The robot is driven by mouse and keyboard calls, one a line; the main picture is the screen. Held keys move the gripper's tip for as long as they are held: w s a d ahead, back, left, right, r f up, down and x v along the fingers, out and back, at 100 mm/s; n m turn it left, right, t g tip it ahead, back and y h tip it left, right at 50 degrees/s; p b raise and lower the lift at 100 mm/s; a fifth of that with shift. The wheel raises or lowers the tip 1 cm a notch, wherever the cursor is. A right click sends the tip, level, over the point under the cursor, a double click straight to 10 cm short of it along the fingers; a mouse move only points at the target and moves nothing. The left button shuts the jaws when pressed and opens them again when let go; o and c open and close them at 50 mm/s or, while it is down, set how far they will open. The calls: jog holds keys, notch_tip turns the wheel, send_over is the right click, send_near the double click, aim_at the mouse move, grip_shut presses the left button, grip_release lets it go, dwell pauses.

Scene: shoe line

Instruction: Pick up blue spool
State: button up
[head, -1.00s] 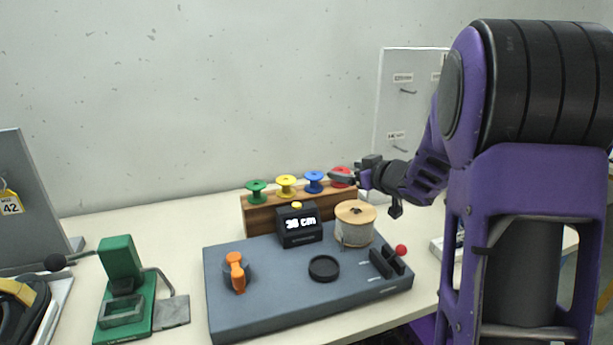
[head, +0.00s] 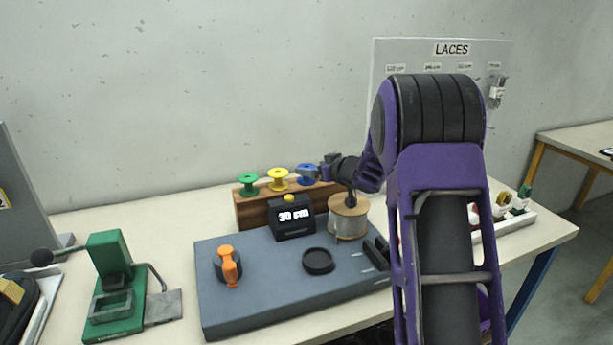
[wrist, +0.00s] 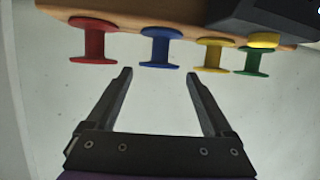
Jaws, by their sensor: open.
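The blue spool (head: 306,172) stands on the wooden rack (head: 256,208) at the back of the table, partly covered by my gripper (head: 322,170) in the head view. In the wrist view the blue spool (wrist: 160,47) lies just beyond the fingertips of my open gripper (wrist: 159,72), about midway between the two fingers. The fingers appear apart from it, and nothing is between them.
The red spool (wrist: 93,40) is left of the blue one in the wrist view. The yellow spool (wrist: 213,55) and green spool (wrist: 250,60) are to its right. A display box (head: 293,222) and a thread reel (head: 348,218) stand in front of the rack.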

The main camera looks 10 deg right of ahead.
aim_at(306, 167)
jog(key=x, duration=0.4)
jog(key=shift+w+f, duration=0.25)
jog(key=shift+w, duration=0.1)
jog(key=shift+a, duration=0.1)
jog(key=c, duration=1.1)
